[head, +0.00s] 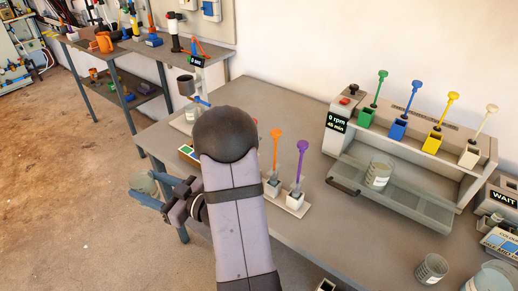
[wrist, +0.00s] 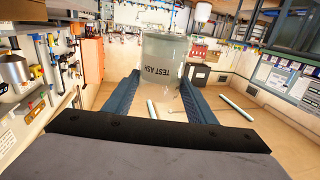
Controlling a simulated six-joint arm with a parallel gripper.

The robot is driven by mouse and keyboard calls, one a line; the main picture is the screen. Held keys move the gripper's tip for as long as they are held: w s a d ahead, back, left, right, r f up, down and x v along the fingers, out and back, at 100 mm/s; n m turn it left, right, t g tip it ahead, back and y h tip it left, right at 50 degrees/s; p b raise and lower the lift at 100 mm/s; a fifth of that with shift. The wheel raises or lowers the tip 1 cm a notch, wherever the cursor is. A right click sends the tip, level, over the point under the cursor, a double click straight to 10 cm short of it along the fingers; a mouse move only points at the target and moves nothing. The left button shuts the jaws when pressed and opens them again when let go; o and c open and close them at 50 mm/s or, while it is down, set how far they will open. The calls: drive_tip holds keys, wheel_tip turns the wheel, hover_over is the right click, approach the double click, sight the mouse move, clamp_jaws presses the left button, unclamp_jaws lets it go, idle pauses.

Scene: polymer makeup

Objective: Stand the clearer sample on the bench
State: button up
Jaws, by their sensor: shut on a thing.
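My gripper (head: 165,192) is shut on a clear glass beaker (head: 143,183), held out past the bench's left edge with floor behind it. In the wrist view the same beaker (wrist: 164,62) sits between the two blue fingers and bears dark lettering that looks inverted. A second clear beaker with a white label (head: 378,175) stands on the glass shelf at the right. The grey bench (head: 335,232) fills the middle and right. I cannot tell which sample is clearer.
White blocks holding orange (head: 276,148) and purple (head: 301,160) plungers stand near the bench's middle. A stirrer (head: 190,88) is at the back left. A shaker (head: 345,110) with several colored plungers is at the right. Another beaker (head: 431,268) stands at the front right. Bare bench lies between.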

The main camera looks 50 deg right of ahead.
drive_tip(key=w+d+r+m+h+p, duration=0.25)
drive_tip(key=d+r+h, duration=0.25)
drive_tip(key=d+r, duration=0.95)
drive_tip(key=s+d+r+m+h+p, duration=0.1)
drive_tip(key=s+d+r+m+h, duration=0.35)
drive_tip(key=d+r, duration=0.6)
drive_tip(key=s+d+r+m+g+h+b, duration=0.35)
drive_tip(key=s+d+h, duration=0.35)
drive_tip(key=s+d, duration=0.7)
drive_tip(key=s+d+m+g+h+b, duration=0.1)
drive_tip(key=s+m+g+h, duration=0.4)
drive_tip(key=s, duration=1.7)
drive_tip(key=shift+s+d+r+m+g+b, duration=0.15)
drive_tip(key=shift+d+m+g+b, duration=0.15)
drive_tip(key=shift+d+m+g, duration=0.75)
drive_tip(key=shift+a+n, duration=0.2)
drive_tip(key=shift+n, duration=0.1)
wheel_tip(320, 180, down, 24)
drive_tip(key=b, duration=0.7)
